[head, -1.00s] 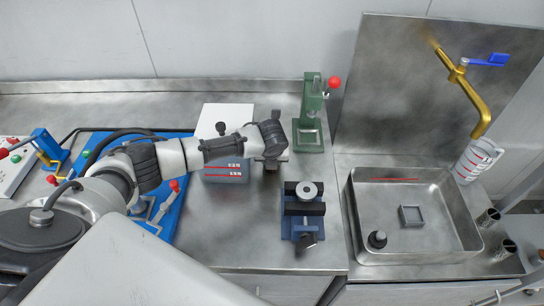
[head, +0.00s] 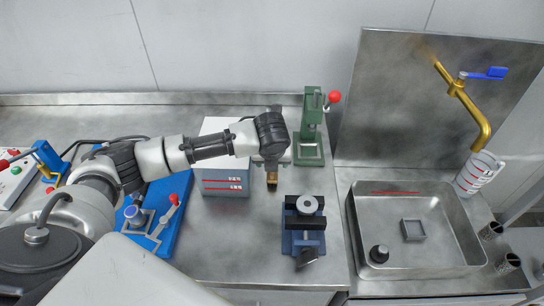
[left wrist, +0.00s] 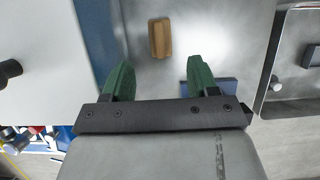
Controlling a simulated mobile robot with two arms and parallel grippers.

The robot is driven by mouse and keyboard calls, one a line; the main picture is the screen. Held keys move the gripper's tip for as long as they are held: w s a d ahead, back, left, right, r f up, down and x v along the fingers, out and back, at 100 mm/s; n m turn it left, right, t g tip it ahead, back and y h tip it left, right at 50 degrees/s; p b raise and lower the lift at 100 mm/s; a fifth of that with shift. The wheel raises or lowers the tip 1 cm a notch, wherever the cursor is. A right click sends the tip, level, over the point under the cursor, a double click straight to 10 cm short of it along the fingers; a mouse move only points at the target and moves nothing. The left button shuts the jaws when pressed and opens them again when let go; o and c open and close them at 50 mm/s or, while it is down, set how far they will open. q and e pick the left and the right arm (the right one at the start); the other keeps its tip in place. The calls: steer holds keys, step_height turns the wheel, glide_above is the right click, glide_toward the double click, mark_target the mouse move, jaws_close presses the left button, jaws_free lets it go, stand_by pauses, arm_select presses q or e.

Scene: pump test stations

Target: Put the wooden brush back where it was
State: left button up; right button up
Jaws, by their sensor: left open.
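The wooden brush (left wrist: 160,38) is a small brown block on the steel counter, seen beyond my left gripper's fingertips in the left wrist view. My left gripper (left wrist: 155,82) is open, with two green fingers spread apart and nothing between them. In the head view the gripper (head: 271,164) points down over the counter, between the white-topped box and the green press. A brown patch of the brush (head: 272,184) shows just below it, partly hidden by the gripper. The gap between fingertips and brush is hard to judge.
The white-topped box (head: 222,180) stands left of the gripper, the green press (head: 309,140) to its right. A blue vise (head: 303,228) stands in front. A steel sink (head: 365,258) with a grey square block (head: 413,230) is at right. The counter left of the vise is clear.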

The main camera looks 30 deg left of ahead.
arm_select(q)
steer(key=v, duration=0.2)
steer(key=shift+r, duration=0.3)
